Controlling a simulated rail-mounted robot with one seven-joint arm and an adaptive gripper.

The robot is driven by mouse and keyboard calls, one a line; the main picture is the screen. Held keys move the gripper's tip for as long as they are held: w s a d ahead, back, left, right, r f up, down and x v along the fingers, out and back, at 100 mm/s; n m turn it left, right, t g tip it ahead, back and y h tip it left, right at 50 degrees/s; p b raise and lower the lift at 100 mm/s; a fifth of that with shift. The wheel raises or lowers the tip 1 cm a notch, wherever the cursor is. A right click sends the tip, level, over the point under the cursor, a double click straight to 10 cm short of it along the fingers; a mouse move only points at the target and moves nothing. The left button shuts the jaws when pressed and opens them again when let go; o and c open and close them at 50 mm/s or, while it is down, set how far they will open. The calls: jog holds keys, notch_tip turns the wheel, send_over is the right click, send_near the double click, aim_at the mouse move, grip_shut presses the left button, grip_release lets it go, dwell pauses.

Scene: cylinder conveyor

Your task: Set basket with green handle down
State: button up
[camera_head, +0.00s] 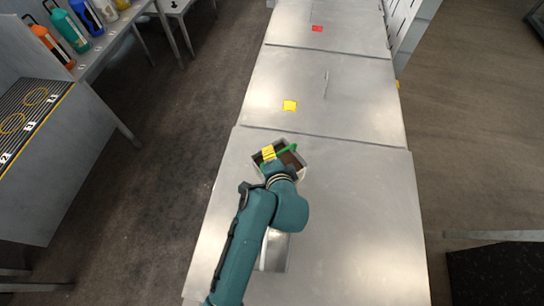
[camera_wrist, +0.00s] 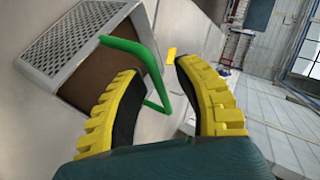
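The basket (camera_head: 299,168) has perforated grey metal sides, a brown inside and a green handle (camera_head: 287,149). It is at the far part of the nearest metal table, partly hidden by my arm. In the wrist view, the basket (camera_wrist: 72,42) fills the upper left, with its green handle (camera_wrist: 152,67) reaching between my fingers. My gripper (camera_wrist: 160,71) has yellow fingers with dark inner pads, spread apart with a gap around the handle. My gripper (camera_head: 268,153) is over the basket's left side in the head view. Whether the basket's underside touches the table is hidden.
The nearest metal table (camera_head: 355,215) is bare around the basket. Farther tables carry a yellow marker (camera_head: 290,105) and a red marker (camera_head: 317,29). Several coloured bottles stand on a left bench, including a green one (camera_head: 68,30). Floor separates that bench from the tables.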

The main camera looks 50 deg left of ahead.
jog(key=v, duration=1.1)
jog(key=shift+s+d+p, duration=0.2)
jog(key=shift+d+p, duration=0.1)
jog(key=shift+r, duration=0.1)
jog(key=w+d+r+n+t+h, duration=0.1)
jog(key=w+d+r+t, duration=0.3)
jog(key=r, duration=0.4)
jog(key=w+d+r+n+t+h, duration=0.1)
jog(key=w+d+r+t+h, duration=0.15)
jog(key=d+r, duration=0.45)
jog(key=w+d+r+t+h, duration=0.1)
jog(key=w+d+r+t, duration=0.3)
jog(key=r, duration=0.4)
jog(key=s+d+r+n+t+h, duration=0.1)
jog(key=s+d+r+t+h, duration=0.4)
jog(key=d+r, duration=0.5)
notch_tip(320, 180, up, 3)
jog(key=shift+s+d+f+t+h, duration=0.1)
jog(key=shift+s+d+t+h, duration=0.3)
jog(key=shift+s, duration=0.2)
